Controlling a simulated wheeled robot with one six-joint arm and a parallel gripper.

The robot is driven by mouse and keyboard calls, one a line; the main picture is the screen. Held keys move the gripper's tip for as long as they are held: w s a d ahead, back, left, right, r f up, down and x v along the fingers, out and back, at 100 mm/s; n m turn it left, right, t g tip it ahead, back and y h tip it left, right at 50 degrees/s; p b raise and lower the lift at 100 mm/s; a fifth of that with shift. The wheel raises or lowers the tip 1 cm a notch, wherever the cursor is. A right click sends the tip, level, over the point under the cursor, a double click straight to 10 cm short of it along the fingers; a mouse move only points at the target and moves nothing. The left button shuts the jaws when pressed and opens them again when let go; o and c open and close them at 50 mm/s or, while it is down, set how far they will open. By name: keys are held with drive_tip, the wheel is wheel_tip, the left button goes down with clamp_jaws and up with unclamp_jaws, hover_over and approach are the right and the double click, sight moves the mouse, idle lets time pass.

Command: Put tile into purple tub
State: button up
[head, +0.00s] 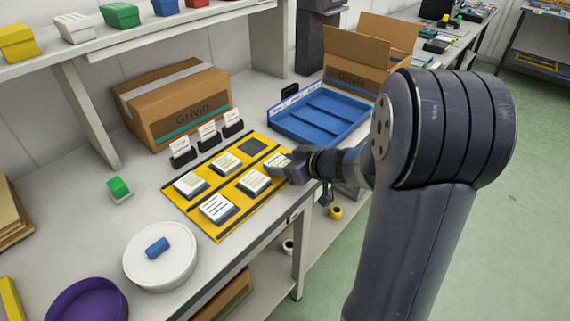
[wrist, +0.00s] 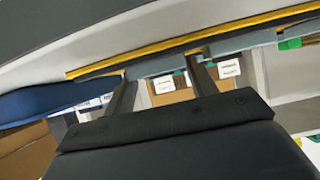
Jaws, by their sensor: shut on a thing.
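My gripper (head: 287,166) is at the right end of the yellow mat (head: 228,228), shut on a white tile (head: 276,160) with printed lines. Its fingers hide part of this tile, and I cannot tell whether it still touches the mat. In the wrist view my gripper's two fingers (wrist: 160,70) reach to the mat's yellow edge (wrist: 225,37). Other white tiles, one at the left (head: 190,184), one in front (head: 217,207) and one in the middle (head: 254,182), lie on the mat. The purple tub (head: 88,302) stands at the bottom left, partly cut off.
A white round container (head: 160,272) with a blue object (head: 157,248) on top stands beside the tub. A green item (head: 118,188) is left of the mat. Card holders (head: 207,137), a cardboard box (head: 175,103) and a blue tray (head: 318,137) stand behind.

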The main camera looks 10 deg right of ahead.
drive_tip(key=shift+f+b, duration=0.2)
drive_tip(key=shift+b, duration=0.15)
drive_tip(key=o, duration=0.7)
drive_tip(key=shift+r, duration=0.1)
drive_tip(key=shift+o, duration=0.2)
